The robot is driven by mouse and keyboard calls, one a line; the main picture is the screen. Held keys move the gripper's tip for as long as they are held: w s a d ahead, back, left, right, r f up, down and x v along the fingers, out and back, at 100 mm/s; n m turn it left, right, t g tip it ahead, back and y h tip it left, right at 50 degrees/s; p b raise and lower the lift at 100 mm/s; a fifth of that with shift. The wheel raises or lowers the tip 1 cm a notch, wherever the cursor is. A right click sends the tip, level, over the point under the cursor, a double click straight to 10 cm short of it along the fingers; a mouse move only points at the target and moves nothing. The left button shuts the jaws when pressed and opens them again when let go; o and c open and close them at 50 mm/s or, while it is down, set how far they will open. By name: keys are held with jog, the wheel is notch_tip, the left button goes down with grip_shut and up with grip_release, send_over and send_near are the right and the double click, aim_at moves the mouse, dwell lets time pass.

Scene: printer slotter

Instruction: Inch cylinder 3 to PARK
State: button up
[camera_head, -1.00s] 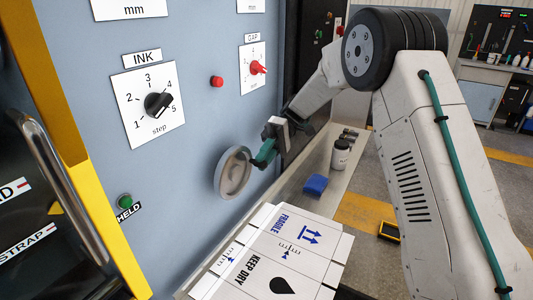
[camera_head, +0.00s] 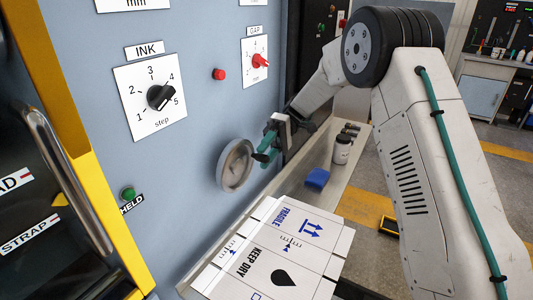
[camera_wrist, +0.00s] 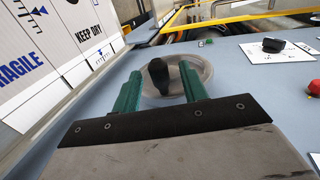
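A round grey recessed dish (camera_head: 236,165) sits on the blue-grey machine panel, below the dials. It also shows in the wrist view (camera_wrist: 205,66), with a dark handle (camera_wrist: 158,76) standing across its face. My gripper (camera_head: 262,150) is just right of the dish. In the wrist view my gripper (camera_wrist: 160,72) has its two green fingers spread, one on each side of the dark handle, with visible gaps. It is open and holds nothing. No cylinder number or PARK mark is readable in these frames.
The INK dial (camera_head: 160,97), a red button (camera_head: 219,74) and the GAP dial (camera_head: 260,60) are above the dish. A green HELD button (camera_head: 128,193) is lower left. A white carton (camera_head: 280,250), blue block (camera_head: 317,178) and jar (camera_head: 342,149) lie on the ledge below.

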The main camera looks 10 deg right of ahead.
jog(key=shift+r, duration=0.15)
jog(key=s+d+r, duration=0.1)
jog(key=s+r, duration=0.1)
jog(key=s, duration=0.6)
jog(key=s+d+r, duration=0.1)
jog(key=s+r, duration=0.1)
jog(key=s, duration=0.6)
jog(key=shift+d+r, duration=0.3)
jog(key=shift+r, duration=0.05)
